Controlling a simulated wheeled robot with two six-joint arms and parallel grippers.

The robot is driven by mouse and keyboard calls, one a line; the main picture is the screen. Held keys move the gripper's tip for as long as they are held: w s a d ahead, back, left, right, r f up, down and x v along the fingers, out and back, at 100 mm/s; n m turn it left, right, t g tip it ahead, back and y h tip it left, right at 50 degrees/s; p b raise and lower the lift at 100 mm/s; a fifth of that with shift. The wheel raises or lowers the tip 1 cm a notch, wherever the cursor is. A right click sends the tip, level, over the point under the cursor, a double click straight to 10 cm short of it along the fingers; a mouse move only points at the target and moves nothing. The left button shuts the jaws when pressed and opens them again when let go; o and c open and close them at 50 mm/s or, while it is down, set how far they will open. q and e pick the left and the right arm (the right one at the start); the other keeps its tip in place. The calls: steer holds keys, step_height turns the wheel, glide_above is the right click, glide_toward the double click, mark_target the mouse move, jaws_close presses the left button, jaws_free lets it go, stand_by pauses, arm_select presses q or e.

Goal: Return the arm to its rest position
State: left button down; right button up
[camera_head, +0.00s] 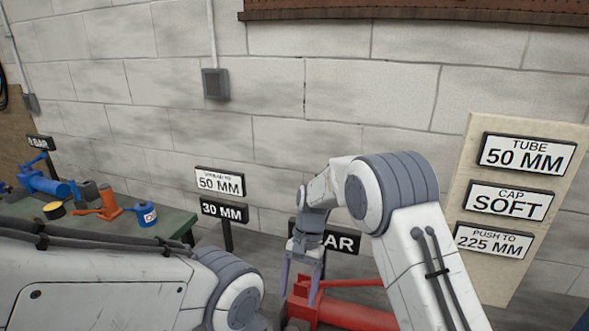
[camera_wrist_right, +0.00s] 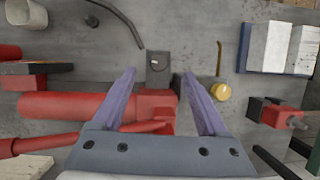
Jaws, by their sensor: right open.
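My right arm comes in from the lower right in the head view and bends down at the wrist. My right gripper (camera_head: 303,285) points downward, just by a red tool (camera_head: 345,312) at the bottom of the picture. In the right wrist view its two purple-grey fingers (camera_wrist_right: 158,76) stand wide apart with nothing held between them. The red cylinder of the tool (camera_wrist_right: 65,107) lies below and partly behind the fingers; I cannot tell how far below. My left arm crosses the lower left of the head view; its gripper is outside the picture.
A green bench (camera_head: 165,228) at left holds a blue clamp-like tool (camera_head: 48,183). Label signs (camera_head: 220,183) stand near the block wall. A sign board (camera_head: 520,200) stands at right. Below the wrist lie a yellow knob (camera_wrist_right: 221,92) and a red block (camera_wrist_right: 283,117).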

steer(key=s+a+r+n+t, duration=0.1)
steer(key=s+a+r+n, duration=0.15)
steer(key=s+r, duration=0.35)
steer(key=s+d+r+n+t, duration=0.1)
steer(key=s+d+n, duration=0.1)
steer(key=s, duration=0.5)
steer(key=s+d+r+n+t, duration=0.1)
steer(key=s+d+r+n, duration=0.1)
steer(key=s+n, duration=0.2)
steer(key=s+d+r+n, duration=0.1)
steer(key=s+d+n, duration=0.1)
steer(key=s, duration=0.8)
steer(key=shift+r+n+t+h, duration=0.25)
steer(key=shift+n+t+h, duration=0.15)
steer(key=shift+n, duration=0.25)
steer(key=shift+d, duration=0.15)
